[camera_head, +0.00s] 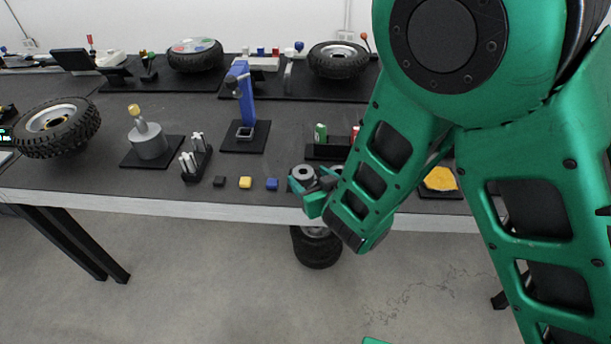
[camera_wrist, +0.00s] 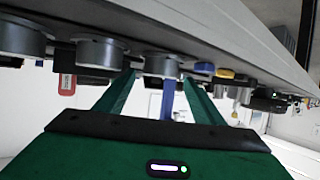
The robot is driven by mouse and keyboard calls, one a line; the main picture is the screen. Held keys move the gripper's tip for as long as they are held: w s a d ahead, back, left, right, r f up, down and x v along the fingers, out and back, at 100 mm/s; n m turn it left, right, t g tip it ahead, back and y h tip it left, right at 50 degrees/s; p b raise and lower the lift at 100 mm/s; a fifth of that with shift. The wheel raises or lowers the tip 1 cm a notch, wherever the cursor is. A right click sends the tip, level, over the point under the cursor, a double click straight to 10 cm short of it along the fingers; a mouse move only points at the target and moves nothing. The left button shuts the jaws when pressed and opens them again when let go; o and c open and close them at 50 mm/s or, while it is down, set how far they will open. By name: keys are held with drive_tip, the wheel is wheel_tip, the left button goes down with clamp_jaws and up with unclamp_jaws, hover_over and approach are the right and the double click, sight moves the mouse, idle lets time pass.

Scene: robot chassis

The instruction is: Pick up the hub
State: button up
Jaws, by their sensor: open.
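A grey round hub with a dark centre hole (camera_head: 303,171) stands near the table's front edge in the head view. A second similar grey part (camera_head: 334,171) stands close to its right, partly hidden by my arm. My green gripper (camera_head: 307,195) is open at the front edge, close to the first hub. In the wrist view, which is upside down, the gripper's two fingers (camera_wrist: 160,95) are spread with nothing held between them. One grey hub (camera_wrist: 163,66) appears in line with the gap. More grey round parts (camera_wrist: 98,52) stand to its left. Contact cannot be told.
Blue (camera_head: 271,184), yellow (camera_head: 245,183) and black (camera_head: 219,181) small blocks line the front edge. A blue upright tool (camera_head: 243,95) stands behind. A black tray (camera_head: 325,151) sits behind the hubs. A wheel (camera_head: 316,248) shows below the table edge.

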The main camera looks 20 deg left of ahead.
sight(302, 171)
drive_tip(key=x, duration=0.4)
drive_tip(key=shift+w+d+f, duration=0.1)
drive_tip(key=shift+f, duration=0.2)
drive_tip(key=c, duration=1.4)
drive_tip(key=shift+r, duration=0.15)
